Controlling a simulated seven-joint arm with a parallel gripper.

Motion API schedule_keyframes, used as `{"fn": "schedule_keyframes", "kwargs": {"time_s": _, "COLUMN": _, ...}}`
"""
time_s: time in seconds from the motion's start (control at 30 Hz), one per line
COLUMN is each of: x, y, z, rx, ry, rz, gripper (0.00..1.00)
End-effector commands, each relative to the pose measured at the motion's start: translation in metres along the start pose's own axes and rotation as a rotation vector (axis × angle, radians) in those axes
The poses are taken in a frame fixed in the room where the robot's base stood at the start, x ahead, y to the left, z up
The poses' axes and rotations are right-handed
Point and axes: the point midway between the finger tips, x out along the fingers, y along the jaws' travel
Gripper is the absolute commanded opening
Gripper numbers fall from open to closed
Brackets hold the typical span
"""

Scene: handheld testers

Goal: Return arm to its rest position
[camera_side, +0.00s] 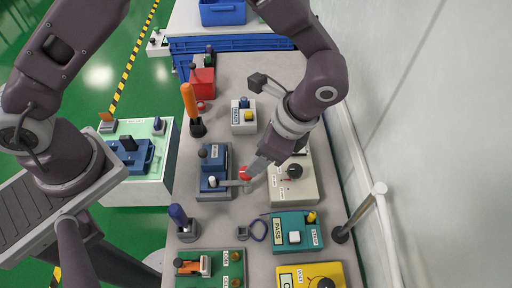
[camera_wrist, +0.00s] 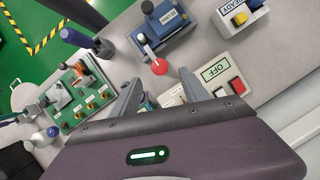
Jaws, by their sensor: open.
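My gripper (camera_side: 254,172) hangs over the middle of the bench, and its two fingers stand apart in the wrist view (camera_wrist: 160,88). Nothing shows between them. A blue tester (camera_side: 213,184) has a light lever ending in a red knob (camera_side: 245,174). In the wrist view the red knob (camera_wrist: 159,67) lies just beyond the gap between the fingertips, beside the blue tester (camera_wrist: 165,38). Whether a finger touches the knob cannot be told. A cream tester (camera_side: 295,184) with a black dial is right of my gripper, partly hidden by it.
A READY box (camera_side: 244,118), an orange-handled tool (camera_side: 190,105) and a red box (camera_side: 203,84) stand farther back. A teal PASS tester (camera_side: 297,236), green tester (camera_side: 210,270) and yellow tester (camera_side: 310,276) are in front. A metal post (camera_side: 360,212) and wall bound the right side.

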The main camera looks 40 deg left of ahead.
Motion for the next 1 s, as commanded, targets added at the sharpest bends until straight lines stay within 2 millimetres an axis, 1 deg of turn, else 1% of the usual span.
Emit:
{"fn": "schedule_keyframes", "kwargs": {"time_s": 0.07, "x": -0.023, "y": -0.011, "z": 0.019, "rx": -0.068, "ry": 0.039, "rz": -0.013, "gripper": 0.53}}
{"fn": "schedule_keyframes", "kwargs": {"time_s": 0.13, "x": -0.054, "y": -0.021, "z": 0.05, "rx": -0.175, "ry": 0.099, "rz": -0.027, "gripper": 0.53}}
{"fn": "schedule_keyframes", "kwargs": {"time_s": 0.17, "x": -0.067, "y": -0.025, "z": 0.067, "rx": -0.233, "ry": 0.129, "rz": -0.032, "gripper": 0.53}}
{"fn": "schedule_keyframes", "kwargs": {"time_s": 0.2, "x": -0.084, "y": -0.028, "z": 0.091, "rx": -0.313, "ry": 0.172, "rz": -0.038, "gripper": 0.53}}
{"fn": "schedule_keyframes", "kwargs": {"time_s": 0.27, "x": -0.105, "y": -0.027, "z": 0.127, "rx": -0.438, "ry": 0.239, "rz": -0.047, "gripper": 0.53}}
{"fn": "schedule_keyframes", "kwargs": {"time_s": 0.3, "x": -0.116, "y": -0.024, "z": 0.151, "rx": -0.523, "ry": 0.286, "rz": -0.051, "gripper": 0.53}}
{"fn": "schedule_keyframes", "kwargs": {"time_s": 0.37, "x": -0.13, "y": -0.015, "z": 0.185, "rx": -0.654, "ry": 0.363, "rz": -0.057, "gripper": 0.53}}
{"fn": "schedule_keyframes", "kwargs": {"time_s": 0.4, "x": -0.135, "y": -0.007, "z": 0.206, "rx": -0.742, "ry": 0.415, "rz": -0.059, "gripper": 0.53}}
{"fn": "schedule_keyframes", "kwargs": {"time_s": 0.5, "x": -0.14, "y": 0.018, "z": 0.246, "rx": -0.943, "ry": 0.547, "rz": -0.062, "gripper": 0.53}}
{"fn": "schedule_keyframes", "kwargs": {"time_s": 0.6, "x": -0.137, "y": 0.04, "z": 0.268, "rx": -1.092, "ry": 0.659, "rz": -0.061, "gripper": 0.53}}
{"fn": "schedule_keyframes", "kwargs": {"time_s": 0.7, "x": -0.133, "y": 0.053, "z": 0.277, "rx": -1.18, "ry": 0.734, "rz": -0.061, "gripper": 0.53}}
{"fn": "schedule_keyframes", "kwargs": {"time_s": 0.8, "x": -0.131, "y": 0.059, "z": 0.279, "rx": -1.215, "ry": 0.765, "rz": -0.058, "gripper": 0.53}}
{"fn": "schedule_keyframes", "kwargs": {"time_s": 1.0, "x": -0.13, "y": 0.059, "z": 0.279, "rx": -1.218, "ry": 0.767, "rz": -0.058, "gripper": 0.53}}
